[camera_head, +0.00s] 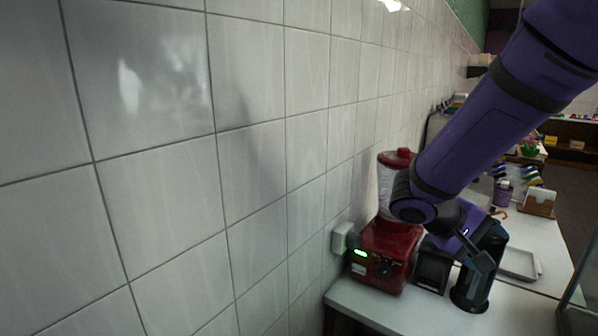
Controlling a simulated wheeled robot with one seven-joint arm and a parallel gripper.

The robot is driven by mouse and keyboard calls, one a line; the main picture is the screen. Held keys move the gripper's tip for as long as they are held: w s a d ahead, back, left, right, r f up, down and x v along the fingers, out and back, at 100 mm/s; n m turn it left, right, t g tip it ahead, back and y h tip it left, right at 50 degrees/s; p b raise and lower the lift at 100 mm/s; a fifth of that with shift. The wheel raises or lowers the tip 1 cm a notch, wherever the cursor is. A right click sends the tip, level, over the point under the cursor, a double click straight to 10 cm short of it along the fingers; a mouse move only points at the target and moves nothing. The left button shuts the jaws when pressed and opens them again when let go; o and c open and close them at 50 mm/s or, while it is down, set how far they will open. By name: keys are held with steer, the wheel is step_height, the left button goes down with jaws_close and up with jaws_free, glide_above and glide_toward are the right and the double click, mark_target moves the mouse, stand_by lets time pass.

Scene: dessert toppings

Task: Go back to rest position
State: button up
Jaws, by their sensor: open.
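My purple arm reaches down from the top right and bends in front of a red blender. My gripper (479,259) is the dark end of the arm, low over the counter, and is open. It overlaps in the picture with a dark cylinder-shaped thing (470,295) standing on the counter. I cannot tell whether they touch. The fingers are small and dark, and I see nothing held between them.
The red blender (383,262) stands against the tiled wall (150,170), beside a small black box (432,270). A grey tray (520,263), a brown holder (540,202) and bottles (503,192) stand farther back. The white counter's front (400,316) is clear.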

steer(key=s+a+r+t+y, duration=0.1)
steer(key=s+r+t+y, duration=0.1)
steer(key=s+r+y, duration=0.3)
steer(key=s+a+r+m+t+y, duration=0.1)
steer(key=s+a+r+t+y, duration=0.1)
steer(key=s+r+y, duration=0.4)
steer(key=s+r+t, duration=0.1)
steer(key=s, duration=0.4)
steer(key=shift+a+t, duration=0.2)
steer(key=shift+t, duration=0.1)
